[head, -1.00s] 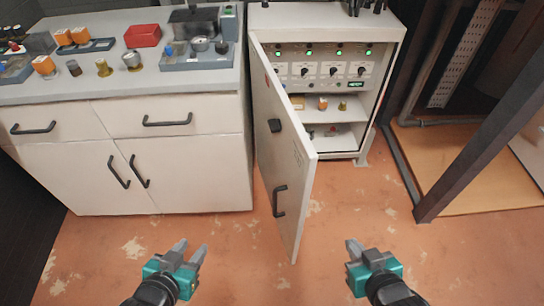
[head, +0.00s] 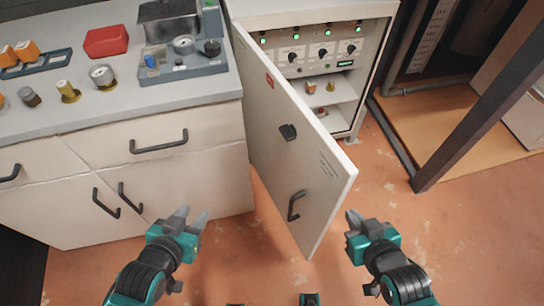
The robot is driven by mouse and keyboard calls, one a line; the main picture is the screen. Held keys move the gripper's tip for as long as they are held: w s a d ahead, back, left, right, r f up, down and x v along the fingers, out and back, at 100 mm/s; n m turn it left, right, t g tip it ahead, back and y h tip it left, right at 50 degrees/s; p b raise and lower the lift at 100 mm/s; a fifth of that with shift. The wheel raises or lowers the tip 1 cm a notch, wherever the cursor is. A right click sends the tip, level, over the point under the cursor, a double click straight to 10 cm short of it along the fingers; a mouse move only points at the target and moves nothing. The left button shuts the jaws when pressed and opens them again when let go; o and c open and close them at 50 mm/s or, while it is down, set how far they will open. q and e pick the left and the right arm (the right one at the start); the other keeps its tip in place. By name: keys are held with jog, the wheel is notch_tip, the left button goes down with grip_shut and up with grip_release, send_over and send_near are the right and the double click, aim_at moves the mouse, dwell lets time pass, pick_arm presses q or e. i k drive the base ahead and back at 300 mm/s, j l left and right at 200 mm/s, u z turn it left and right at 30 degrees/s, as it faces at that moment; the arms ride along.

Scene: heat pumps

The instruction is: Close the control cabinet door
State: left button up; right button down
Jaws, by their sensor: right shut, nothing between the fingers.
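The control cabinet (head: 351,101) stands at the upper middle of the head view, with green lights, knobs and shelves inside. Its white door (head: 283,165) is hinged on the left and stands open, swung out towards me. The door has a black latch (head: 288,132) and a black handle (head: 296,206) on its face. My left gripper (head: 191,218) is open and empty, left of the door and in front of the drawer unit. My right gripper (head: 352,216) is shut and empty, just right of the door's lower free edge, apart from it as far as I can see.
A dark post (head: 470,110) rises at the right. The orange floor (head: 400,220) is clear at the lower right.

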aim_at(308, 178)
jog(key=k+j+z, duration=0.1)
jog(key=j+z, duration=0.15)
jog(key=j, duration=0.15)
jog(key=k+j+z, duration=0.25)
jog(key=j, duration=0.15)
jog(key=k+j+z, duration=0.25)
jog(key=j, duration=0.15)
jog(key=i, duration=0.15)
